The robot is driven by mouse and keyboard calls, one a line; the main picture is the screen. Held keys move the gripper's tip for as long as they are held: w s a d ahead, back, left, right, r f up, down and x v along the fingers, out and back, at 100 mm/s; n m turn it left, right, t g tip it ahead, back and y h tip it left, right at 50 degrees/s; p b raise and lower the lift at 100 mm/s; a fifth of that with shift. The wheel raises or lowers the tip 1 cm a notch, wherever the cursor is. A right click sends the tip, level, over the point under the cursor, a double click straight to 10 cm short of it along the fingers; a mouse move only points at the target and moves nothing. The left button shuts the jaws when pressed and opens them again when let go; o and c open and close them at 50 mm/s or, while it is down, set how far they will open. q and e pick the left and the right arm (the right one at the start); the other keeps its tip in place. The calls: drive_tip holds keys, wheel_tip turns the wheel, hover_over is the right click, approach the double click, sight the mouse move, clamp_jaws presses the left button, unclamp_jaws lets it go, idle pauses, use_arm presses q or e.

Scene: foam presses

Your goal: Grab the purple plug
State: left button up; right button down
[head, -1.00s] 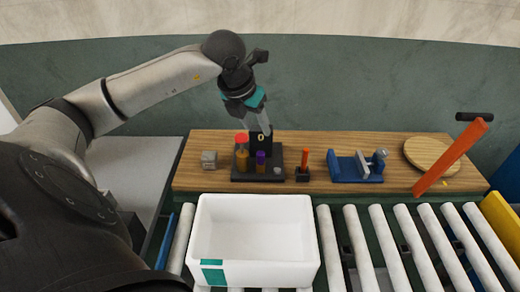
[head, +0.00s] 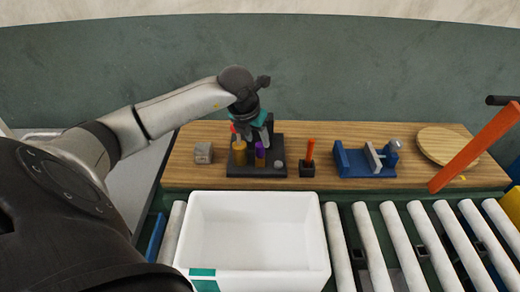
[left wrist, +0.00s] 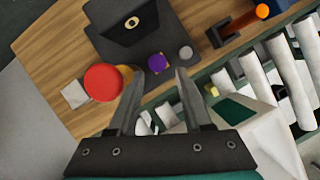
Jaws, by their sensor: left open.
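The purple plug (head: 260,155) stands upright on the dark base (head: 233,171) on the wooden board. In the left wrist view the plug (left wrist: 157,62) shows as a round purple top in line with the gap between the fingertips. My left gripper (head: 255,137) is open and points down just above and behind the plug. Its two fingers (left wrist: 157,70) also show in the left wrist view, with nothing held between them. I cannot tell how far the tips are above the plug. My right gripper is in neither view.
An amber cylinder (head: 239,153) with a red top (left wrist: 103,83) stands close left of the plug. A grey knob (left wrist: 186,53) is on its other side. An orange-handled piece (head: 309,152), a blue vise (head: 365,162) and a white bin (head: 257,275) are nearby.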

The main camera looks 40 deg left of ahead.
sight(259, 145)
use_arm(q)
drive_tip(key=shift+x, duration=3.2)
drive_tip(key=shift+a+r, duration=0.1)
drive_tip(key=shift+a, duration=0.1)
drive_tip(key=shift+c, duration=0.3)
clamp_jaws()
